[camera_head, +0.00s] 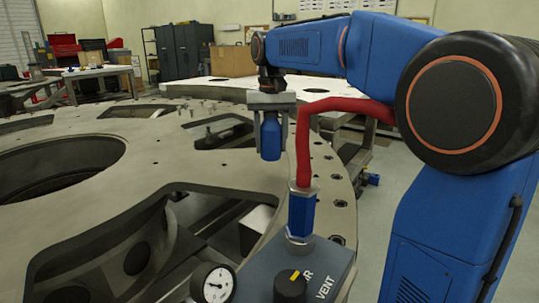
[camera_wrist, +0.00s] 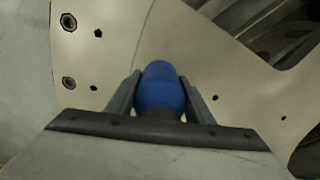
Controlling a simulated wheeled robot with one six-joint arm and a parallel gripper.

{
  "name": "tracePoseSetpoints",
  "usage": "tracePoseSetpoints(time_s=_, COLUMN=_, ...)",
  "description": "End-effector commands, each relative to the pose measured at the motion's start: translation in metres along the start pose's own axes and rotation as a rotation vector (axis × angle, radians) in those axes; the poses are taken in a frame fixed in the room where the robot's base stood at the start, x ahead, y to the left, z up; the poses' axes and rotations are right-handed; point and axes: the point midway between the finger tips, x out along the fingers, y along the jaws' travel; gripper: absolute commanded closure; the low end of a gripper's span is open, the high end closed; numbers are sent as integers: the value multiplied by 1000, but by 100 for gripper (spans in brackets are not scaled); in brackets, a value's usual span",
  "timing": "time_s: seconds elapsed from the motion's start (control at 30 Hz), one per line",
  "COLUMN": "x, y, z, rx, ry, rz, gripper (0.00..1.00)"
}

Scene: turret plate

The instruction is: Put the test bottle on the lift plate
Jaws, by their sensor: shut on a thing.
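My gripper (camera_head: 271,112) is shut on a blue bottle, the test bottle (camera_head: 270,138), and holds it upright with its base hanging down. In the wrist view the bottle (camera_wrist: 161,87) sits between the two fingers of my gripper (camera_wrist: 161,95). The large pale metal plate (camera_head: 110,163), which looks like the lift plate, lies below and also shows in the wrist view (camera_wrist: 110,50). The bottle is over the plate's right part, near its rim. I cannot tell whether its base touches the plate.
A blue panel (camera_head: 262,262) with a black knob (camera_head: 290,285), a dial gauge (camera_head: 213,284) and a red hose (camera_head: 303,140) stands at the front, close to the bottle. The plate has a large round hole (camera_head: 45,165) and several cut-outs. A workbench (camera_head: 98,71) stands behind.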

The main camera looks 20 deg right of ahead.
Motion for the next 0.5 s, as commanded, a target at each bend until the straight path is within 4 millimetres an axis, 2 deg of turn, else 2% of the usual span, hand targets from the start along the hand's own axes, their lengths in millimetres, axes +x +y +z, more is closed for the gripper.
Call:
tracePoseSetpoints(time_s=0.3, x=36, y=0, z=0, rx=0, ry=-1, rz=0, gripper=91)
tracePoseSetpoints(time_s=0.5, x=39, y=0, z=0, rx=0, ry=1, rz=0, gripper=91)
